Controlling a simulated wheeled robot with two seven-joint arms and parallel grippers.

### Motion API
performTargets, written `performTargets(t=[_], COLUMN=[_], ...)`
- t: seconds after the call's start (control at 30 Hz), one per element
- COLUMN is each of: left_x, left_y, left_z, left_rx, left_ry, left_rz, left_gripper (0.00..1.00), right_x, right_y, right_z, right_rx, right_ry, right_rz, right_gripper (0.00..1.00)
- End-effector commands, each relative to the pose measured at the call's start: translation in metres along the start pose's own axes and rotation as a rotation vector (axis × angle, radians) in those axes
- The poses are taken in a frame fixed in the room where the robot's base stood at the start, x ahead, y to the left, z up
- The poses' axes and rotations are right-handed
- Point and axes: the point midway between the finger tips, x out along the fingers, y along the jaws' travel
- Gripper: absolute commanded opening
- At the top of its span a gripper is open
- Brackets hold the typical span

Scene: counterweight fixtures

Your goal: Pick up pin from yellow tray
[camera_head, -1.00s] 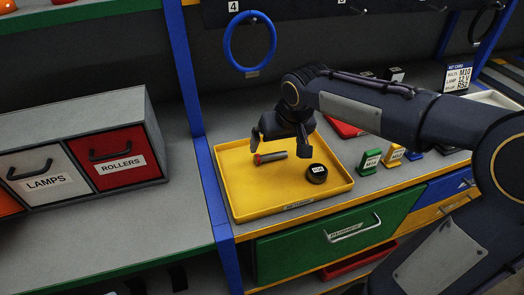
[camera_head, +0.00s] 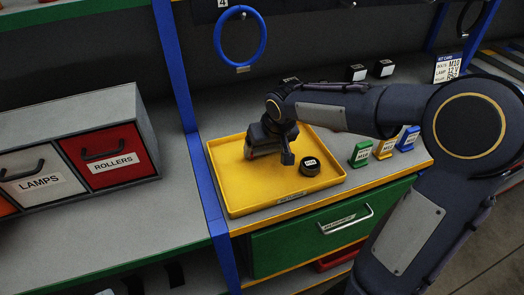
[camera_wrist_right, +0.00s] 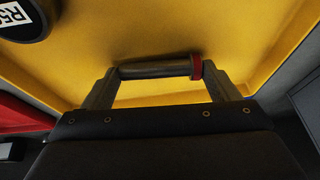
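The pin (camera_wrist_right: 155,71) is a dark rod with a red collar at one end, and it lies lengthwise across the gap between the fingertips of my right gripper (camera_wrist_right: 160,80) in the right wrist view. Both ends meet or nearly meet the fingertips; a firm hold cannot be told. In the head view the right gripper (camera_head: 269,158) points down low over the yellow tray (camera_head: 235,198), its fingers well apart, and largely hides the pin. Whether the pin touches the tray floor is unclear. My left gripper is out of view.
A round black labelled piece (camera_head: 310,166) lies in the tray just right of the gripper. Green (camera_head: 360,154), yellow (camera_head: 386,149) and blue (camera_head: 408,138) labelled blocks stand right of the tray. A blue post (camera_head: 190,130) rises at its left.

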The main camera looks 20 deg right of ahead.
Motion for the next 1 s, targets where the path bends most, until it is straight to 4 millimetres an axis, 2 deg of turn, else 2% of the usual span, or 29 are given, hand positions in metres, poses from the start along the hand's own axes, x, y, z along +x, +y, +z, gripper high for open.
performTargets(t=[0.07, 0.37, 0.57, 0.67, 0.87, 0.93, 1.0], left_x=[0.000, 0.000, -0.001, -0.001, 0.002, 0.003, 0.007], left_y=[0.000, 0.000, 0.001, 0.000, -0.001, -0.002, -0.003], left_z=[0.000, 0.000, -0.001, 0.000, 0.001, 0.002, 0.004], left_rx=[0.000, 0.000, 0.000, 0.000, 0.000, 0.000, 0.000], left_ry=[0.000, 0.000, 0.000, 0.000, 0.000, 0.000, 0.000], left_rz=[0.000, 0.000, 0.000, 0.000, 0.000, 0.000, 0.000], left_gripper=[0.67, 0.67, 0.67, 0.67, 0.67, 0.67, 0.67], right_x=[0.000, -0.003, -0.019, -0.035, -0.087, -0.106, -0.117], right_y=[0.000, 0.000, -0.001, -0.004, -0.024, -0.030, -0.040], right_z=[0.000, -0.002, -0.009, -0.013, 0.003, 0.009, 0.024], right_rx=[0.000, 0.000, 0.000, -0.001, -0.004, -0.004, -0.005], right_ry=[0.001, 0.003, 0.007, 0.007, 0.010, 0.009, 0.008], right_rz=[0.000, 0.000, -0.001, -0.002, -0.004, -0.003, -0.004], right_gripper=[0.54, 0.54, 0.54, 0.54, 0.54, 0.54, 0.54])
